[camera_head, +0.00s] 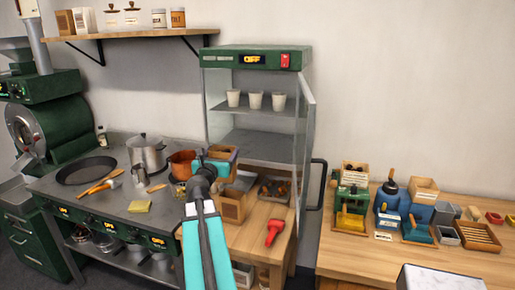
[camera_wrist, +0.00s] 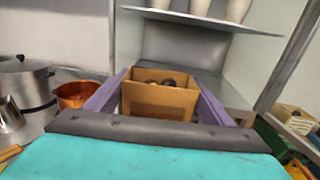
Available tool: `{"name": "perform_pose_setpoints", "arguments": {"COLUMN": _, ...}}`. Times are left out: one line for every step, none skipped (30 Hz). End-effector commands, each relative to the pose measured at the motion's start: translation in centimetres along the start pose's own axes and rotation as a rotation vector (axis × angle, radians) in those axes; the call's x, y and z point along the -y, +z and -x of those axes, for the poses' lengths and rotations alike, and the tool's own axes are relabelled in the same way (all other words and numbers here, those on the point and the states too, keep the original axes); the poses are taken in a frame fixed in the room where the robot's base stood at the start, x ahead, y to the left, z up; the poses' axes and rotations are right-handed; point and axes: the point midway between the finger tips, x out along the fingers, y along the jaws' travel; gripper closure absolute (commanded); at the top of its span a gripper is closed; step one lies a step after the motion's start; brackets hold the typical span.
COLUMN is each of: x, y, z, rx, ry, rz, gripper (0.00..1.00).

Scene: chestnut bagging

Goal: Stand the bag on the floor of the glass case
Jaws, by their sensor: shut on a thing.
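The bag (camera_wrist: 160,102) is a brown open-topped paper bag with dark chestnuts inside. My gripper (camera_wrist: 161,88) is shut on it, with a purple finger on each side, and holds it roughly upright. In the head view, my gripper (camera_head: 212,165) is in front of the glass case (camera_head: 232,56), low at its left side, and largely hides the bag. The case has a green top reading OFF and a glass door standing open at the right. Its grey floor (camera_head: 265,146) looks bare where visible; in the wrist view it shows behind the bag.
Three white cups (camera_head: 255,101) stand on the case's shelf (camera_head: 275,110) above the floor. A copper pot (camera_wrist: 77,95) and a steel pot (camera_head: 147,152) stand at the left. Below the case, the wooden counter (camera_head: 245,240) carries a red tool (camera_head: 273,232) and boxes.

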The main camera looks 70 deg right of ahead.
Motion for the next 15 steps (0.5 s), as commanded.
{"name": "perform_pose_setpoints", "arguments": {"x": 1.6, "y": 0.9, "z": -0.7, "rx": 0.003, "ry": -0.012, "rz": -0.002, "gripper": 0.77}}
{"name": "perform_pose_setpoints", "arguments": {"x": 2.5, "y": 1.3, "z": -1.1, "rx": 0.003, "ry": -0.017, "rz": -0.002, "gripper": 0.77}}
{"name": "perform_pose_setpoints", "arguments": {"x": 3.6, "y": 1.9, "z": -1.5, "rx": 0.003, "ry": -0.025, "rz": -0.002, "gripper": 0.77}}
{"name": "perform_pose_setpoints", "arguments": {"x": 4.5, "y": 2.3, "z": -1.8, "rx": 0.004, "ry": -0.029, "rz": -0.002, "gripper": 0.77}}
{"name": "perform_pose_setpoints", "arguments": {"x": 5.4, "y": 2.7, "z": -2.1, "rx": 0.003, "ry": -0.035, "rz": -0.002, "gripper": 0.77}}
{"name": "perform_pose_setpoints", "arguments": {"x": 6.5, "y": 3.2, "z": -2.5, "rx": 0.003, "ry": -0.042, "rz": -0.002, "gripper": 0.77}}
{"name": "perform_pose_setpoints", "arguments": {"x": 7.4, "y": 3.7, "z": -2.8, "rx": 0.004, "ry": -0.048, "rz": -0.002, "gripper": 0.77}}
{"name": "perform_pose_setpoints", "arguments": {"x": 8.3, "y": 4.1, "z": -3.0, "rx": 0.004, "ry": -0.053, "rz": -0.003, "gripper": 0.77}}
{"name": "perform_pose_setpoints", "arguments": {"x": 9.5, "y": 4.7, "z": -3.3, "rx": 0.004, "ry": -0.060, "rz": -0.003, "gripper": 0.77}}
{"name": "perform_pose_setpoints", "arguments": {"x": 10.4, "y": 5.1, "z": -3.6, "rx": 0.004, "ry": -0.066, "rz": -0.002, "gripper": 0.77}}
{"name": "perform_pose_setpoints", "arguments": {"x": 11.3, "y": 5.5, "z": -3.8, "rx": 0.004, "ry": -0.072, "rz": -0.002, "gripper": 0.77}}
{"name": "perform_pose_setpoints", "arguments": {"x": 12.4, "y": 6.1, "z": -4.0, "rx": 0.004, "ry": -0.079, "rz": -0.002, "gripper": 0.77}}
{"name": "perform_pose_setpoints", "arguments": {"x": 13.2, "y": 6.5, "z": -4.2, "rx": 0.004, "ry": -0.085, "rz": -0.002, "gripper": 0.77}}
{"name": "perform_pose_setpoints", "arguments": {"x": 14.0, "y": 6.8, "z": -4.3, "rx": 0.004, "ry": -0.089, "rz": -0.002, "gripper": 0.77}}
{"name": "perform_pose_setpoints", "arguments": {"x": 14.9, "y": 7.2, "z": -4.5, "rx": 0.004, "ry": -0.096, "rz": -0.002, "gripper": 0.77}}
